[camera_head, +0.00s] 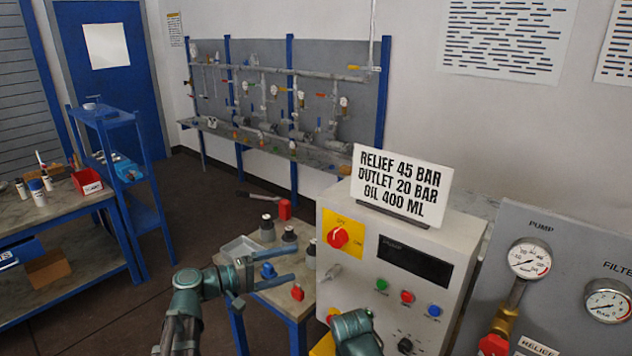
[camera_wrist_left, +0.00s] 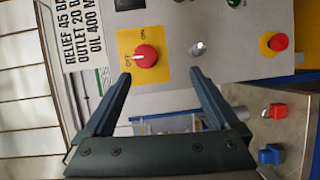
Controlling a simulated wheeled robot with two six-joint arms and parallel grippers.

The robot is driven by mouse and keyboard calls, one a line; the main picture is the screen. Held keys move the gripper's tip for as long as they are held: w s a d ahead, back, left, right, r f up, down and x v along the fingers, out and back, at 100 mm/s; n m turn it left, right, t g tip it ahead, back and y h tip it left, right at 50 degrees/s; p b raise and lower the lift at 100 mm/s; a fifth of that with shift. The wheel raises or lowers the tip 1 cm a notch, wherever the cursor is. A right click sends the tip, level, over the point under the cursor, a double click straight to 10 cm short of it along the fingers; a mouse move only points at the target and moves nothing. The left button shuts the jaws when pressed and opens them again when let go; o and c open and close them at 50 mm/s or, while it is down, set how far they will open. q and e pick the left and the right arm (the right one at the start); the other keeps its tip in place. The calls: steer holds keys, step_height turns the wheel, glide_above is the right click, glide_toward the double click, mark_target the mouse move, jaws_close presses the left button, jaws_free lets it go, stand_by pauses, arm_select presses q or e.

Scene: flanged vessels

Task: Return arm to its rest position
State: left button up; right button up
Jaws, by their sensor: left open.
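My left gripper (camera_head: 296,264) reaches in from the left over the small table, in front of the control cabinet (camera_head: 461,246). Its two fingers are spread, with nothing between them. In the left wrist view my left gripper (camera_wrist_left: 159,73) is open, and its fingertips appear on either side of the lower part of the yellow plate. The red rotary switch (camera_head: 338,237) sits on that plate on the cabinet front; it also shows in the left wrist view (camera_wrist_left: 147,55). Contact with the switch is not seen. A teal part of my right arm shows at the bottom centre; its fingers are not visible.
A small table (camera_head: 284,304) below my left gripper carries dark-topped bottles, a tray and red and blue pieces. A sign (camera_head: 402,185) stands on the cabinet. A gauge panel (camera_head: 575,260) is at right.

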arm_select(q)
steer(key=s+d+f+m+g+y, duration=0.1)
steer(key=s+f+m+g+y, duration=0.2)
steer(key=f, duration=0.4)
steer(key=s+d+f+m+g+y, duration=0.1)
steer(key=s+d+f+g+y, duration=0.2)
steer(key=f, duration=0.4)
steer(key=s+a+f+m+g+y, duration=0.2)
steer(key=s+a+f+y, duration=0.4)
steer(key=s+a+y, duration=0.25)
steer(key=s+d+m+y, duration=0.1)
steer(key=s+d+m, duration=0.2)
steer(key=d, duration=0.7)
steer(key=shift+s+m+g, duration=0.4)
steer(key=shift+s, duration=0.5)
steer(key=shift+y, duration=0.25)
